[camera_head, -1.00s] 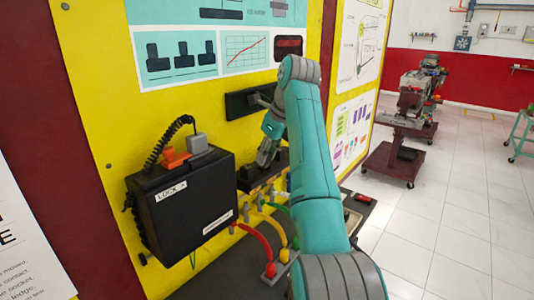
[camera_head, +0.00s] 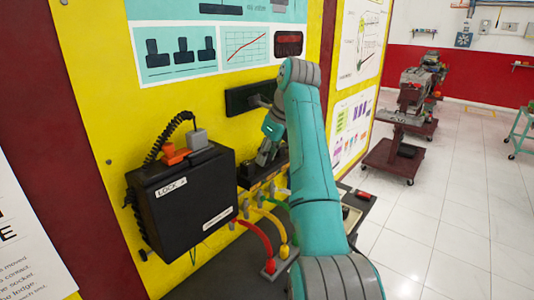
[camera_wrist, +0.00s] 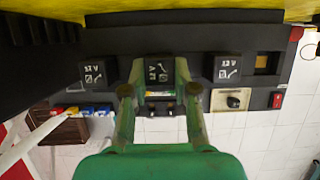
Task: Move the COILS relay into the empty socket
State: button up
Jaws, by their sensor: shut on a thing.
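In the wrist view a row of black relays with white markings sits on a dark rail: a left relay (camera_wrist: 97,73), a middle relay (camera_wrist: 159,69) and a right relay (camera_wrist: 222,67). The word COILS cannot be read on any of them. My gripper (camera_wrist: 158,91) has one finger on each side of the middle relay and is shut on it. That relay still appears in line with the others. A square opening that looks like an empty socket (camera_wrist: 266,63) lies right of the right relay. In the head view my gripper (camera_head: 267,152) is at the yellow panel, its fingertips partly hidden.
A black box marked LOCK (camera_head: 182,205) hangs left of my gripper. Red, yellow and green hoses (camera_head: 262,238) curve below it. In the wrist view a red switch (camera_wrist: 277,100) and a pale plate with a black knob (camera_wrist: 231,100) sit near the opening.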

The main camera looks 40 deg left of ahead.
jog(key=o, duration=0.7)
jog(key=shift+o, duration=0.2)
jog(key=shift+v, duration=2.7)
jog(key=shift+a+r, duration=0.15)
jog(key=shift+a, duration=0.05)
jog(key=shift+r, duration=1)
